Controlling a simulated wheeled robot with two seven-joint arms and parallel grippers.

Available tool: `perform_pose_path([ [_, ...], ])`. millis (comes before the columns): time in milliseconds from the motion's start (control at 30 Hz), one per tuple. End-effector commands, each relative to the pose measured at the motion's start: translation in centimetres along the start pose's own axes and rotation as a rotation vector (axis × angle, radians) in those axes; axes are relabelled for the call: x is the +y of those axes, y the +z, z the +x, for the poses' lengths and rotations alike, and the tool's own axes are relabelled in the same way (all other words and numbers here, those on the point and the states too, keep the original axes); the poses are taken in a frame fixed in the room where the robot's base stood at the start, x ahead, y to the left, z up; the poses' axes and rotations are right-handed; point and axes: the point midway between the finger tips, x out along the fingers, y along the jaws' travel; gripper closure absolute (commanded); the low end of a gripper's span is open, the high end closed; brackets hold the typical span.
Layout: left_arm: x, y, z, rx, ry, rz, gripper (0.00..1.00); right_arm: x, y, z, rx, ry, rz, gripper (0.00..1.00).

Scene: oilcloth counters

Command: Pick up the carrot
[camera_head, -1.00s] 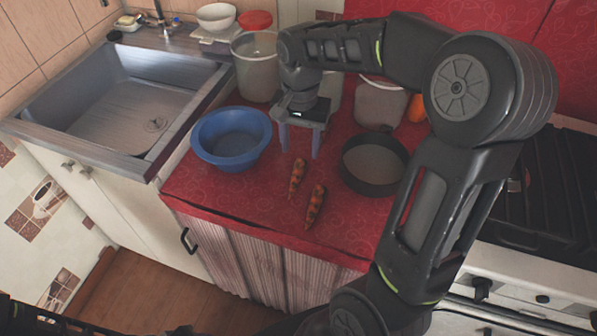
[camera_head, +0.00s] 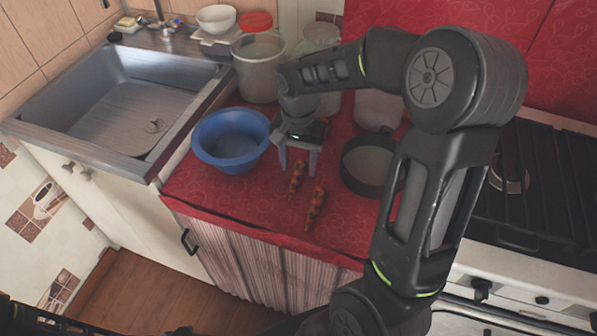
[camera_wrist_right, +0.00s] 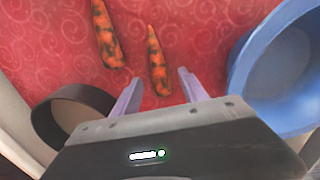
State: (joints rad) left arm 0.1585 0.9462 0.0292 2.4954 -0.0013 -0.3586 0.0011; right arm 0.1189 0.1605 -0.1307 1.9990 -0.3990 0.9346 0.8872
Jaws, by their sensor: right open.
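Two orange carrots with dark patches lie on the red oilcloth counter (camera_head: 245,205). The left carrot (camera_head: 296,182) is partly behind my right gripper's fingertips in the head view; the other carrot (camera_head: 316,208) lies to its right and nearer the front edge. My right gripper (camera_head: 298,167) is open and empty, pointing down at the left carrot. In the right wrist view that carrot (camera_wrist_right: 156,58) has its near end between the spread fingers (camera_wrist_right: 160,80), with no visible contact. The other carrot (camera_wrist_right: 107,35) lies left of the fingers there. My left gripper is not visible.
A blue bowl (camera_head: 209,155) stands close left of the gripper, and a dark round pan (camera_head: 354,184) stands to its right. Clear containers (camera_head: 258,80) stand behind. The sink is at left, the stove at right. Oilcloth before the bowl is free.

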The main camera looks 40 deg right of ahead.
Motion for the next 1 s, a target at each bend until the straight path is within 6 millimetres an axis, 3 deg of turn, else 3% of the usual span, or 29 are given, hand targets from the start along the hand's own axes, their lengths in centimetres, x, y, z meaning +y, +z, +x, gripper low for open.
perform_pose_path([
  [200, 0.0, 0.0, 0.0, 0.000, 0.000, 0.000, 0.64, 0.1, 0.0, 2.0, 0.000, 0.000, 0.000, 0.49],
  [767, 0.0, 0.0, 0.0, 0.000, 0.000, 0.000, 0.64, 0.0, 0.0, 2.0, 0.001, 0.000, 0.000, 0.49],
  [1000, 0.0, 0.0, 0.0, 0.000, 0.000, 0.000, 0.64, 0.0, 0.0, 2.0, 0.001, 0.000, 0.000, 0.68],
])
